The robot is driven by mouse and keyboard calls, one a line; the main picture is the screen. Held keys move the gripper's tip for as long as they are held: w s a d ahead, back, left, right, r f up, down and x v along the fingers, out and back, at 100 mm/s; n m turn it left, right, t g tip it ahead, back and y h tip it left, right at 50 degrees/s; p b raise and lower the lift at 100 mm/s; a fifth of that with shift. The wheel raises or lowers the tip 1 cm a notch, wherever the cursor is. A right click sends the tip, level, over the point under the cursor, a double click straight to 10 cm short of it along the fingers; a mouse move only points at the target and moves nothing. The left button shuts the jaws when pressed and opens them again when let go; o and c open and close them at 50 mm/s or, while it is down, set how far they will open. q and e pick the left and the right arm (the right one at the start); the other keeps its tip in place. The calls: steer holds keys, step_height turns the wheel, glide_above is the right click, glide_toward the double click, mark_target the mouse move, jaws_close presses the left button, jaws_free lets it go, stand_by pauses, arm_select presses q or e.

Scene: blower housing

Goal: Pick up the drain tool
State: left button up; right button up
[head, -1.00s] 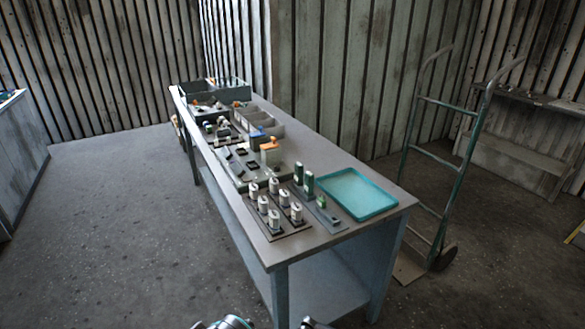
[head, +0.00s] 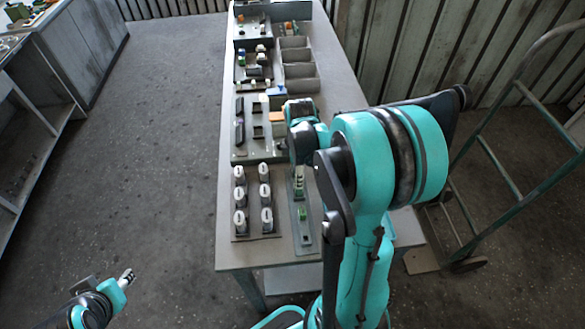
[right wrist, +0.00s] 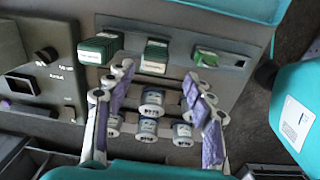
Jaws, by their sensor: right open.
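Three green-topped tools stand in a row on a grey plate (right wrist: 218,80) in the right wrist view: two tall ones (right wrist: 100,48) (right wrist: 155,56) and a short one (right wrist: 207,57). I cannot tell which is the drain tool. Several white labelled cylinders (head: 239,197) stand on a dark plate beside them; some show between my right fingers (right wrist: 147,128). My right gripper (right wrist: 158,88) is open, its fingers spread over the cylinders and pointing toward the green row. In the head view my right arm hides part of the green row. My left gripper (head: 126,277) hangs at lower left, away from the table.
A teal tray (right wrist: 225,8) lies beyond the green row. A control panel unit (right wrist: 40,70) stands at left in the wrist view. A hand truck (head: 500,175) stands right of the table. The floor at left is clear.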

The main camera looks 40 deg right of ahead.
steer(key=shift+w+d, duration=0.15)
steer(key=shift+d, duration=0.25)
steer(key=f+b, duration=0.1)
steer(key=f, duration=0.3)
steer(key=f+b, duration=0.1)
steer(key=f, duration=0.3)
steer(key=shift+w, duration=0.2)
steer(key=shift+r, duration=0.1)
steer(key=c, duration=1)
